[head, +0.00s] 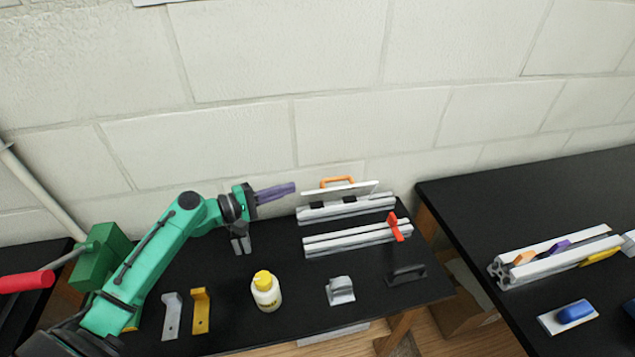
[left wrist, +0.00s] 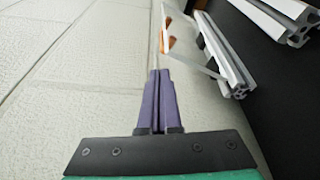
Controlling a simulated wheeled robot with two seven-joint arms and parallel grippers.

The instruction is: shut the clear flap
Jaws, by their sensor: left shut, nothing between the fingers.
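The clear flap (head: 345,189) is a thin pale panel with an orange handle (head: 337,181). It stands raised above the rear aluminium rail (head: 345,209), joined to it at dark hinges. My left gripper (head: 293,188) has purple fingers, shut and empty. Its tips are just left of the flap's left end and seem apart from it. They also show in the left wrist view (left wrist: 160,73). My right gripper is not in view.
A second rail (head: 355,238) with a red lever (head: 395,227) lies in front. A yellow-capped bottle (head: 266,291), yellow bracket (head: 201,310), grey bracket (head: 171,316), metal block (head: 340,291) and black handle (head: 406,275) stand nearer. The wall is close behind.

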